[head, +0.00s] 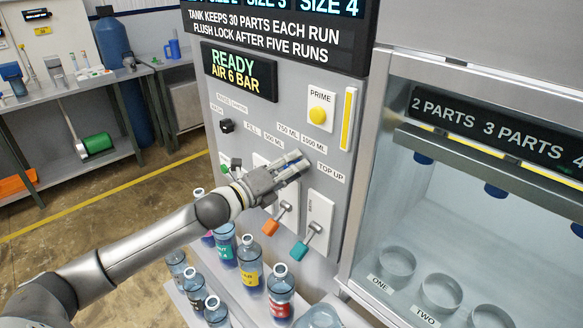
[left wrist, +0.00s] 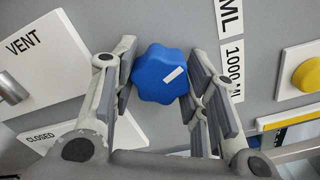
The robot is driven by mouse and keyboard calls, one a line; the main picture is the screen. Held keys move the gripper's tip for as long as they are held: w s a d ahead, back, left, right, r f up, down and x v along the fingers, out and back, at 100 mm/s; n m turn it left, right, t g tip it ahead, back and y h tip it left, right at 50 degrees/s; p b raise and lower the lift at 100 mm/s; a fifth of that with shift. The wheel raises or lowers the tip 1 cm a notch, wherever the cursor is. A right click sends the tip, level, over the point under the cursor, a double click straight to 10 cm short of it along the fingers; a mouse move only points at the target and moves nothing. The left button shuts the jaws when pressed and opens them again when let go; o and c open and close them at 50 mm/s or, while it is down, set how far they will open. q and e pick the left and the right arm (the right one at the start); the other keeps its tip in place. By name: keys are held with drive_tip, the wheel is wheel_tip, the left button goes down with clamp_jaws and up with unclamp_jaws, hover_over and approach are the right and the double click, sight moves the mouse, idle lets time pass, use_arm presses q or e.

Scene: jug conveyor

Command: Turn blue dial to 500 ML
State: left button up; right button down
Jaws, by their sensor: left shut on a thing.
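The blue dial (left wrist: 158,76) is a lobed knob on the grey panel, with a white mark slanting toward the upper right in the left wrist view. My left gripper (left wrist: 163,88) has one finger on each side of the dial and is shut on it. In the left wrist view, the 1000 ML label (left wrist: 232,66) is right of the dial; another label ending in ML is partly cut off above it. My right gripper is out of view.
An orange lever (head: 271,226) and a teal lever (head: 300,250) are below my left gripper. A yellow PRIME button (head: 318,115) is above it. Several filled bottles (head: 250,265) stand below the panel. A glass-fronted bay (head: 420,215) is at the right.

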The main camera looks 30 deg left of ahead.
use_arm(q)
drive_tip(key=shift+n, duration=0.5)
drive_tip(key=shift+p, duration=0.3)
drive_tip(key=n+p, duration=0.1)
drive_tip(key=n, duration=0.2)
drive_tip(key=shift+r+n, duration=0.15)
drive_tip(key=shift+n, duration=0.25)
drive_tip(key=n+p, duration=0.2)
drive_tip(key=n, duration=0.2)
drive_tip(key=shift+n, duration=0.6)
drive_tip(key=o, duration=1)
